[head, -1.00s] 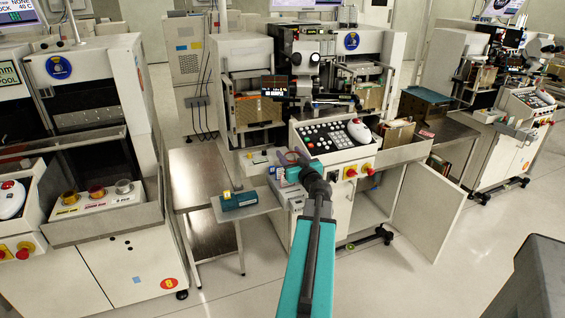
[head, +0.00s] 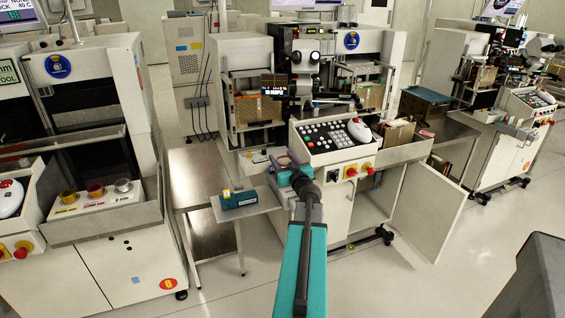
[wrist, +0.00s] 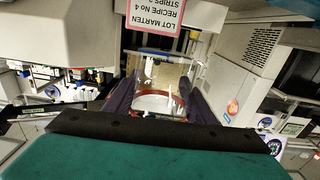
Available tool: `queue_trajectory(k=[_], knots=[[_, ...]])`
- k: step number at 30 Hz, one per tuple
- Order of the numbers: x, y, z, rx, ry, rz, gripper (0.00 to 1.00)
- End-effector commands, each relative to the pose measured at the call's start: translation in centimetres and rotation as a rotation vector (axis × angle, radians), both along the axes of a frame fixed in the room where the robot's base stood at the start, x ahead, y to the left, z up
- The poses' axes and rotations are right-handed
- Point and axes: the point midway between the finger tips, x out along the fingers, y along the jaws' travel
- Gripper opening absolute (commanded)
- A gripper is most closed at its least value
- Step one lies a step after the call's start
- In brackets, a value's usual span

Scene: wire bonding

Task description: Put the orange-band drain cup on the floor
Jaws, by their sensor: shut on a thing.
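My gripper (wrist: 160,88) is shut on a clear cup (wrist: 158,104) with an orange-red band, the orange-band drain cup. In the wrist view its dark fingers press the cup from both sides, and my teal wrist covers the lower part of the picture. In the head view my gripper (head: 287,163) is in front of the middle machine's console, mostly behind my own arm, and the cup cannot be made out there. The pale floor (head: 385,285) shows in front of the machines.
A teal box (head: 239,199) sits on a small side shelf (head: 262,205). The middle machine's cabinet door (head: 428,212) stands open at right, with a caster foot (head: 370,241) below. A steel table (head: 205,215) stands left.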

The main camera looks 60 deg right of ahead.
Motion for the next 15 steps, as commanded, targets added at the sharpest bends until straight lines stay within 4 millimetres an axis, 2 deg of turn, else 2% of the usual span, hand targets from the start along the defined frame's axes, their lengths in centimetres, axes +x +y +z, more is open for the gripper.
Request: queue_trajectory(k=[2, 15], knots=[[0.00, 0.00, -0.54, 0.000, 0.000, 0.000, 0.28], [-0.02, -0.01, -0.77, -0.001, 0.001, 0.000, 0.28]])
